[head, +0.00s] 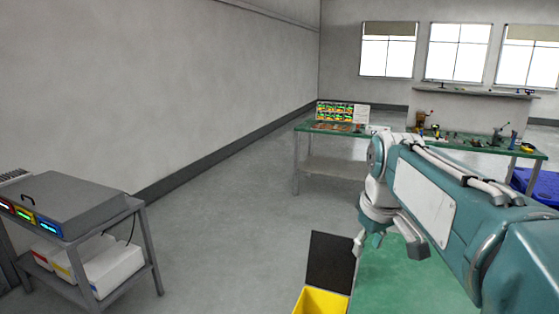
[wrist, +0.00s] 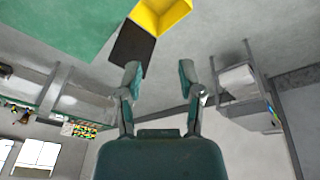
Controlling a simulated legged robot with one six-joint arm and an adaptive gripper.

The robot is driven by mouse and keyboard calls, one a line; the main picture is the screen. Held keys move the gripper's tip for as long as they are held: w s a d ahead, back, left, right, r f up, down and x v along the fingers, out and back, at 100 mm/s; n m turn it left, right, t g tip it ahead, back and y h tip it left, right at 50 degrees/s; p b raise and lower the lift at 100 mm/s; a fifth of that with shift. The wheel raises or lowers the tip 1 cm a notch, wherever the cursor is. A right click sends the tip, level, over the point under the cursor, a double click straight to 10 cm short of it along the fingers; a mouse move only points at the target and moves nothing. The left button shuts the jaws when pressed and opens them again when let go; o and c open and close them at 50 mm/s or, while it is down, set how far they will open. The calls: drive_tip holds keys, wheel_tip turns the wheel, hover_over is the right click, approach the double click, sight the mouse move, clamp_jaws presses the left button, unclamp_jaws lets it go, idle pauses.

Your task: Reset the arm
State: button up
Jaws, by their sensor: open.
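My arm reaches in from the right in the head view, teal and white, with my gripper (head: 368,244) at its end pointing down beside a dark panel. In the wrist view my gripper (wrist: 160,80) shows two fingers spread well apart, with nothing between them but grey floor. In the head view the gripper hangs near the left edge of a green surface (head: 415,285), apart from any object as far as I can see.
A grey cart (head: 150,250) with a lidded device (head: 75,200) stands left. A green-topped workbench (head: 310,128) with tools stands at the back. A blue container (head: 545,185) is far right. Floor between is clear.

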drive_tip(key=s+f+m+t, duration=0.1)
drive_tip(key=s+f, duration=0.2)
drive_tip(key=s, duration=0.3)
drive_tip(key=s+f+m+t, duration=0.1)
drive_tip(key=s+f+m, duration=0.1)
drive_tip(key=s, duration=0.4)
drive_tip(key=s+a+f+m, duration=0.1)
drive_tip(key=s+f, duration=0.4)
drive_tip(key=s, duration=0.2)
drive_tip(key=shift+m+t, duration=0.4)
drive_tip(key=shift+s+a, duration=0.1)
drive_tip(key=shift+a, duration=0.05)
